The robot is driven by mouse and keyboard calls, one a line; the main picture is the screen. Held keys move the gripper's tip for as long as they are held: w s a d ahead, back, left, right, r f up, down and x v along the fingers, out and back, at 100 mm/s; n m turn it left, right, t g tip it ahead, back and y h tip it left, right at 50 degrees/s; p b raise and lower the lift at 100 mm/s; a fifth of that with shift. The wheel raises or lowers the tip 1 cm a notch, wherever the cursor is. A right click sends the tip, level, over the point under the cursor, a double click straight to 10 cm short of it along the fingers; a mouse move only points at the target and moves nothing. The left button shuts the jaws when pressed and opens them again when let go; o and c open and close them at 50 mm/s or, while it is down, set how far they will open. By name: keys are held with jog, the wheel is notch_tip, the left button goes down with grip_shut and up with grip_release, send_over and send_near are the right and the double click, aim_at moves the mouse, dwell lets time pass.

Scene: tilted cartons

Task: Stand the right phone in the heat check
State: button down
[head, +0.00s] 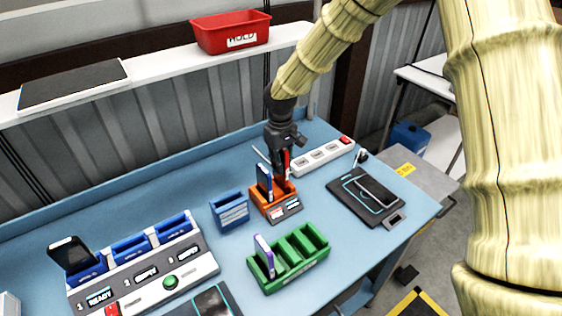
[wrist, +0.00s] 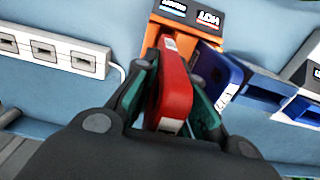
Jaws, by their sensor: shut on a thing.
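My gripper (head: 283,163) is shut on a red phone (wrist: 174,88), which also shows as a narrow red strip in the head view (head: 286,158). I hold it roughly upright over the orange two-slot station (head: 288,208), which has small lit displays on its near side. The station also shows in the wrist view (wrist: 184,43). I cannot tell whether the phone's lower end is inside a slot. A blue phone (head: 264,180) stands tilted in the station, left of my gripper; it also shows in the wrist view (wrist: 222,72).
A blue bin (head: 230,210) stands left of the station. A green rack (head: 290,271) holds a purple-edged phone (head: 264,255). A charger row (head: 145,275) holds a dark phone (head: 71,254). A power strip (head: 322,157) and a dark mat (head: 350,187) with a phone (head: 375,191) lie right.

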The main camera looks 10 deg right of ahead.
jog(key=shift+f+b, duration=0.9)
jog(key=shift+f, duration=1.5)
jog(key=shift+f, duration=0.25)
jog(key=c, duration=1.4)
grip_release()
notch_tip(320, 180, up, 12)
jog(key=shift+w, duration=0.1)
jog(key=shift+r, duration=0.1)
jog(key=shift+r+p, duration=2.75)
jog(key=shift+r, duration=0.65)
